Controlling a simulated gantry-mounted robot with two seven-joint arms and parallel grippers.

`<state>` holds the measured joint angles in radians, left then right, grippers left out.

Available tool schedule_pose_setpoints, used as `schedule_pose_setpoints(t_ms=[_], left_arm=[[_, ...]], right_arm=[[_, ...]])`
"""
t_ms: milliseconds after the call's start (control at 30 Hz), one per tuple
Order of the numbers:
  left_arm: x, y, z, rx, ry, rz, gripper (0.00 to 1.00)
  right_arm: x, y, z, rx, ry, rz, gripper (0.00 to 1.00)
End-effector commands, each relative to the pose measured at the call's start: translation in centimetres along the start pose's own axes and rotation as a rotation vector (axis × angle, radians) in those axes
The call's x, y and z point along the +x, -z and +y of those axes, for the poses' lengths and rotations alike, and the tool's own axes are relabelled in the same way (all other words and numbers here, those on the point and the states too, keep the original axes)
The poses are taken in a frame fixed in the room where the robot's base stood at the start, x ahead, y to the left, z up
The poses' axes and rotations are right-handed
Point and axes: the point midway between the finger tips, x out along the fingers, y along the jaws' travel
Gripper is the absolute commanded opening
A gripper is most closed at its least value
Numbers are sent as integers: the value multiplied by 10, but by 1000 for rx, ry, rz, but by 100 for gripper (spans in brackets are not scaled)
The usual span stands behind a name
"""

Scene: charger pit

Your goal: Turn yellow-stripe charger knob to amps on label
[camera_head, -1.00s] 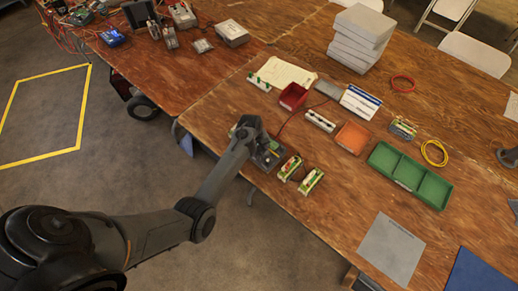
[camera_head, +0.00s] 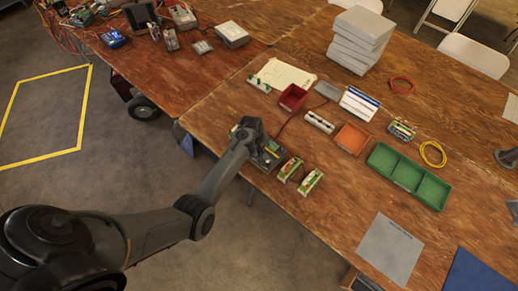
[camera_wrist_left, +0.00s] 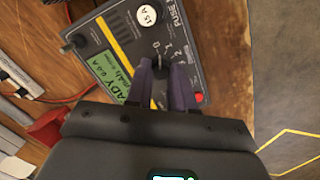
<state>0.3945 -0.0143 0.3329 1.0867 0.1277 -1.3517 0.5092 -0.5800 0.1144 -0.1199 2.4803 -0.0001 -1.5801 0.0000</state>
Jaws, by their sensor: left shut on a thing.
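The charger (camera_wrist_left: 128,37) is a dark grey box with a yellow stripe, and it sits at the near edge of the table. It also shows in the head view (camera_head: 272,152), partly behind my left gripper. Its green display (camera_wrist_left: 111,74) reads READY and 0.0 A. My left gripper (camera_wrist_left: 163,68) is over the dial, shut on the dark knob (camera_wrist_left: 159,62). The fingers cover much of the knob and part of its scale, so I cannot tell its setting. My right gripper is not in view.
Two green-ended modules (camera_head: 290,169) stand close to the charger's right. A red bin (camera_head: 293,97), an orange tray (camera_head: 352,137) and a green three-part tray (camera_head: 438,190) lie further along. A red button (camera_wrist_left: 198,97) is near the fingers.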

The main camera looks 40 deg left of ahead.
Motion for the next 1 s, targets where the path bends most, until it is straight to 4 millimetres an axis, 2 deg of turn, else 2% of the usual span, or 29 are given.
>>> schedule_pose_setpoints(t_ms=[100, 500, 1000], left_arm=[[-4, 0, 0, 83, 10, 0, 0], [-3, 0, 1, 452, 42, 0, 0], [0, 0, 2, 829, 73, 0, 0]], right_arm=[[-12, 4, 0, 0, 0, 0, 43], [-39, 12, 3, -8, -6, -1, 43], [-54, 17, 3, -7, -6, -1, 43]])
